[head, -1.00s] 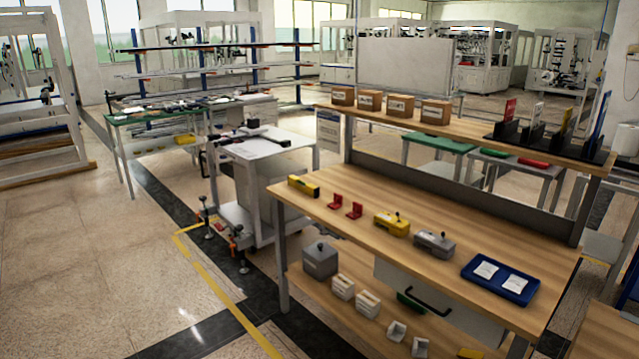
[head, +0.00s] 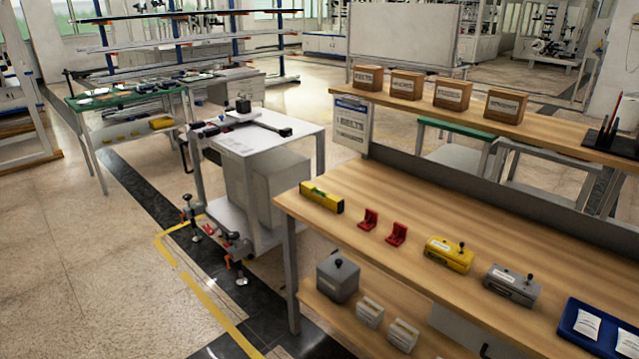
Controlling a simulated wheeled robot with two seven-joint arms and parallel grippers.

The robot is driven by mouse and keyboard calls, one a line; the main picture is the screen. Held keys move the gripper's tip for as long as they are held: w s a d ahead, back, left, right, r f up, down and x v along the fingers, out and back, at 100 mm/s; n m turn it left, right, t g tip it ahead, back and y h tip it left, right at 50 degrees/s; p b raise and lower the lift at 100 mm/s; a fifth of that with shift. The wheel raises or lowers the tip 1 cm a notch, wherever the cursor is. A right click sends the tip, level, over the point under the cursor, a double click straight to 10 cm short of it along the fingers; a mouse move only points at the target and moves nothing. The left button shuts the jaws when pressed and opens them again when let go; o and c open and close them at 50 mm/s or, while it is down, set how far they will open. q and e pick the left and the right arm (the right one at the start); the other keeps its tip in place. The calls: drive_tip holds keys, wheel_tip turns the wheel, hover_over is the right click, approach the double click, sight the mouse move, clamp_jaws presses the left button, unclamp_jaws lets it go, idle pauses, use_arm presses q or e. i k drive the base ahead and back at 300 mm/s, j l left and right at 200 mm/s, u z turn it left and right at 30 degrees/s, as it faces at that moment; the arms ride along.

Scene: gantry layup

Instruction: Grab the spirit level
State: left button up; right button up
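The spirit level (head: 321,197) is a short yellow bar with a greenish vial. It lies at the left end of the wooden workbench top (head: 420,215), near the bench's left edge. Nothing touches it, and two small red pieces stand to its right. Neither of my grippers shows in the head view.
Right of the level are red brackets (head: 369,219), a yellow box (head: 449,254), a grey box (head: 512,286) and a blue tray (head: 598,328). A white cart (head: 262,133) stands left of the bench. Open floor (head: 80,270) lies at left.

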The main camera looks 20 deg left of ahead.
sight(333, 202)
drive_tip(key=i+j, duration=0.2)
drive_tip(key=j, duration=0.2)
drive_tip(key=i+j, duration=0.2)
drive_tip(key=j, duration=0.2)
drive_tip(key=i+j, duration=0.25)
drive_tip(key=j, duration=0.15)
drive_tip(key=i+j, duration=0.2)
drive_tip(key=j, duration=0.2)
drive_tip(key=i+j, duration=0.2)
drive_tip(key=j, duration=0.2)
drive_tip(key=i+j, duration=0.2)
drive_tip(key=j, duration=0.2)
drive_tip(key=z, duration=0.05)
